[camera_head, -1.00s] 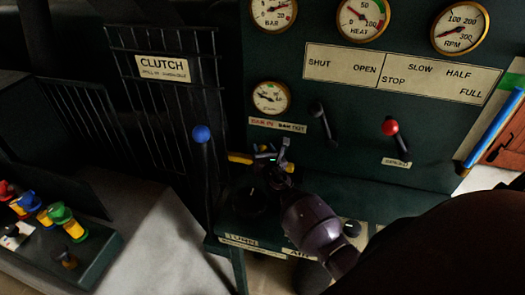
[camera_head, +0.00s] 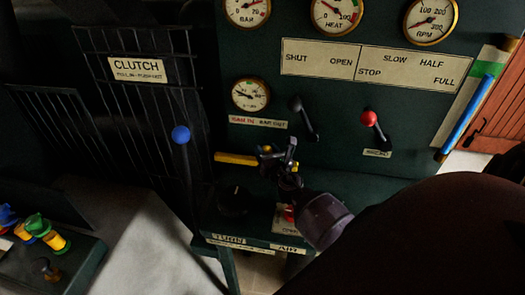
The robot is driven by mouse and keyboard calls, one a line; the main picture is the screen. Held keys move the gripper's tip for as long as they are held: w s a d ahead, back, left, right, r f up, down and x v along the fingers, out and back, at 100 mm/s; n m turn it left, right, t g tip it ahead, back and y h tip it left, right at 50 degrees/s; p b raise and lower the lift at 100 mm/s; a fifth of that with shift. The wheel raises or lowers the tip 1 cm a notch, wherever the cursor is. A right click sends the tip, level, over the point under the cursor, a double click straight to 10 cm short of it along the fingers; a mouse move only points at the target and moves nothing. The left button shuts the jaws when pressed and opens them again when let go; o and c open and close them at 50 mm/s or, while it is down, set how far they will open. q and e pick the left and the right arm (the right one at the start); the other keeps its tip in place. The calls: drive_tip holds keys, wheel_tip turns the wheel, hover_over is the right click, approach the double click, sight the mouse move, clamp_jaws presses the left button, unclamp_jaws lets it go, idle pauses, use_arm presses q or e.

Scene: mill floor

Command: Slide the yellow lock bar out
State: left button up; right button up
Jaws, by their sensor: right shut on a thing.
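The yellow lock bar (camera_head: 236,158) lies level across the front of the dark green panel, under the small round gauge and its "BAR OUT" label. Its left end sticks out clear, and its right part is hidden behind my right gripper. My right gripper (camera_head: 277,155) comes in from the lower right and is shut on the bar. Small blue and yellow spots show between its fingers. My left gripper is not in view.
A blue-knobbed lever (camera_head: 181,135) stands close left of the bar, before the clutch grille (camera_head: 140,110). A black lever (camera_head: 304,115) and a red-knobbed lever (camera_head: 370,119) are above right. A ledge with a black knob (camera_head: 234,201) lies below.

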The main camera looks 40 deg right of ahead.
drive_tip(key=o, duration=0.9)
drive_tip(key=shift+s+d+f, duration=0.1)
drive_tip(key=shift+s+d, duration=0.05)
drive_tip(key=shift+d, duration=0.05)
drive_tip(key=shift+c, duration=0.2)
drive_tip(key=o, duration=0.4)
drive_tip(key=shift+s, duration=0.15)
drive_tip(key=v, duration=1)
drive_tip(key=shift+s+a, duration=0.1)
drive_tip(key=shift+s, duration=0.2)
